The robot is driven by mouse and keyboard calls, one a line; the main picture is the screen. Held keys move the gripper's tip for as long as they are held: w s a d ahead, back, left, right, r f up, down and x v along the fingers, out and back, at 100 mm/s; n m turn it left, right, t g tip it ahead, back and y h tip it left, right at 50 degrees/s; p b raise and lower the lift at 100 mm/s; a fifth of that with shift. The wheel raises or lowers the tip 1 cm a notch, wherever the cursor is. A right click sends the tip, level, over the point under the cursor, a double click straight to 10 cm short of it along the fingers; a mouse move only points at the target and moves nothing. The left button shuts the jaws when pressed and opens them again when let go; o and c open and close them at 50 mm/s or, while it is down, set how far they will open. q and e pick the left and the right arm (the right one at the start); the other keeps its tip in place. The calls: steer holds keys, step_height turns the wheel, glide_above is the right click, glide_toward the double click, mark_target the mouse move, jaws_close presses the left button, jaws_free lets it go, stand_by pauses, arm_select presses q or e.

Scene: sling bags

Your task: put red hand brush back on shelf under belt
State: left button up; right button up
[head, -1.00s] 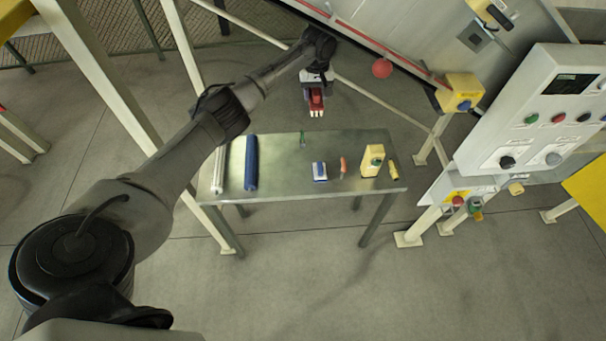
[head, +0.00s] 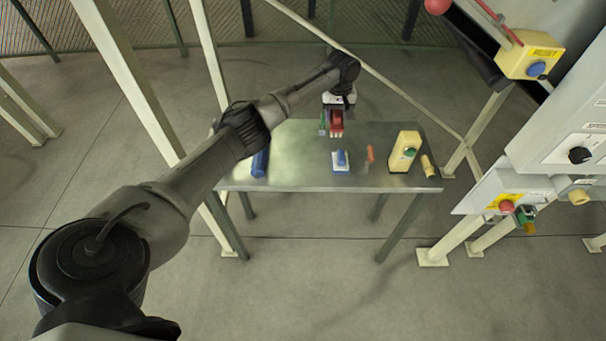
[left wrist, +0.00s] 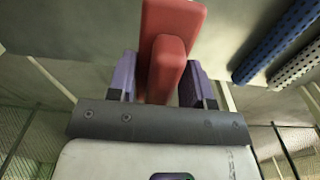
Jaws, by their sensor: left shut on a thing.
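My left gripper (head: 336,102) is shut on the red hand brush (head: 337,122), whose pale bristles point down. In the left wrist view, the purple fingers of the gripper (left wrist: 160,80) sit on either side of the red brush (left wrist: 172,25). The brush appears over the back part of the metal shelf (head: 290,178); I cannot tell whether its bristles touch the surface. A green item (head: 323,122) is just left of the brush, partly hidden. My right gripper is not in view.
On the shelf stand a blue-and-white brush (head: 341,161), an orange item (head: 370,153), a yellow box (head: 404,151) and a yellow cylinder (head: 428,166). A blue roll (head: 260,163) lies left, partly behind my arm. White frame legs (head: 206,45) flank the shelf.

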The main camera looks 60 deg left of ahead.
arm_select(q)
step_height(320, 180, down, 2)
steer(key=shift+f+b, duration=0.1)
steer(key=shift+b, duration=0.45)
steer(key=shift+s+f, duration=0.15)
steer(key=s+f, duration=0.2)
steer(key=s, duration=0.1)
steer(key=s+f, duration=0.2)
steer(key=s, duration=0.2)
steer(key=s+a+f+b, duration=0.1)
steer(key=s+f, duration=0.1)
steer(key=s, duration=0.2)
steer(key=shift+s+f, duration=0.15)
steer(key=shift+f, duration=0.25)
steer(key=shift+d+f+b, duration=0.1)
steer(key=shift+f+b, duration=0.45)
steer(key=shift+f, duration=1.5)
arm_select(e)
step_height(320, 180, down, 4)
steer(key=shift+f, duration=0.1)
arm_select(q)
steer(key=o, duration=0.9)
steer(key=shift+c, duration=0.2)
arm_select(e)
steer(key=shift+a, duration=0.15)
